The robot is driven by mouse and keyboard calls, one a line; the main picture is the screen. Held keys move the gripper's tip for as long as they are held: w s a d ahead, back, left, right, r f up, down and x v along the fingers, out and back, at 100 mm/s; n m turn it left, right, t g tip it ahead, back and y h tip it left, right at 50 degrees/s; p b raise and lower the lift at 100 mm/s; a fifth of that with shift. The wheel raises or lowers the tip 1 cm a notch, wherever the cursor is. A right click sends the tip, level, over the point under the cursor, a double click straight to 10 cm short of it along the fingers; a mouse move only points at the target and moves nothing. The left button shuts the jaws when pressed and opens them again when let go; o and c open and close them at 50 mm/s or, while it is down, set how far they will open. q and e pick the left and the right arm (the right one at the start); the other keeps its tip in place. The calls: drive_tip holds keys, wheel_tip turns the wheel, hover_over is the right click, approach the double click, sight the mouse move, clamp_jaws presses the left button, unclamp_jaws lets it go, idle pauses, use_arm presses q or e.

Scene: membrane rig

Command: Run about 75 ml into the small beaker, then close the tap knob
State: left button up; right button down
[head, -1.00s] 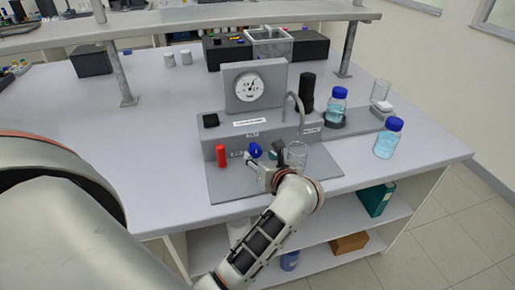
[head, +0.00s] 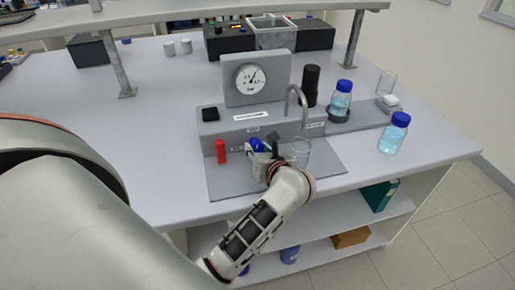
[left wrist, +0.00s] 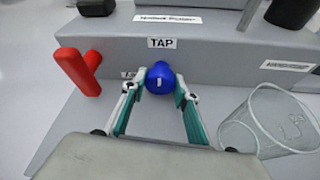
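The blue tap knob (head: 257,145) sits on the front of the grey rig, below the TAP label. In the left wrist view the knob (left wrist: 161,78) lies between the fingertips of my left gripper (left wrist: 161,84). The fingers are spread on either side of it; I cannot tell whether they touch it. In the head view the left gripper (head: 262,158) partly hides the knob. A clear glass beaker (head: 301,153) stands upright below the curved spout (head: 303,105), right of the gripper, and shows in the left wrist view (left wrist: 262,125). I see no clear liquid level in it. My right gripper is out of view.
A red handle (head: 220,151) stands left of the knob. A pressure gauge (head: 250,79) tops the rig. Two blue-capped bottles stand right, one on the rig (head: 341,100), one on the bench (head: 393,135). Another glass (head: 387,84) stands behind. The bench at left is clear.

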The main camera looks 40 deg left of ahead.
use_arm(q)
drive_tip(key=shift+f+n+b, duration=0.15)
drive_tip(key=shift+n+b, duration=0.15)
drive_tip(key=shift+b, duration=0.6)
drive_tip(key=n+t+b, duration=0.1)
drive_tip(key=b, duration=0.2)
drive_tip(key=shift+a+f+h, duration=0.1)
drive_tip(key=shift+f+h, duration=0.1)
drive_tip(key=shift+h, duration=0.2)
drive_tip(key=n+t+h+b, duration=0.1)
drive_tip(key=n+b, duration=0.1)
drive_tip(key=b, duration=0.3)
drive_tip(key=shift+s, duration=0.1)
drive_tip(key=shift+r+n+b, duration=0.1)
drive_tip(key=shift+n+b, duration=0.3)
drive_tip(key=shift+b, duration=0.05)
drive_tip(key=shift+r+t+b, duration=0.25)
drive_tip(key=shift+t+b, duration=0.1)
drive_tip(key=shift+t, duration=0.05)
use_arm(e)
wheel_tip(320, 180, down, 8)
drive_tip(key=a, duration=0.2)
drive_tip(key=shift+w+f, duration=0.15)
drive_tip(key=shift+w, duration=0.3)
use_arm(q)
drive_tip(key=o, duration=1.1)
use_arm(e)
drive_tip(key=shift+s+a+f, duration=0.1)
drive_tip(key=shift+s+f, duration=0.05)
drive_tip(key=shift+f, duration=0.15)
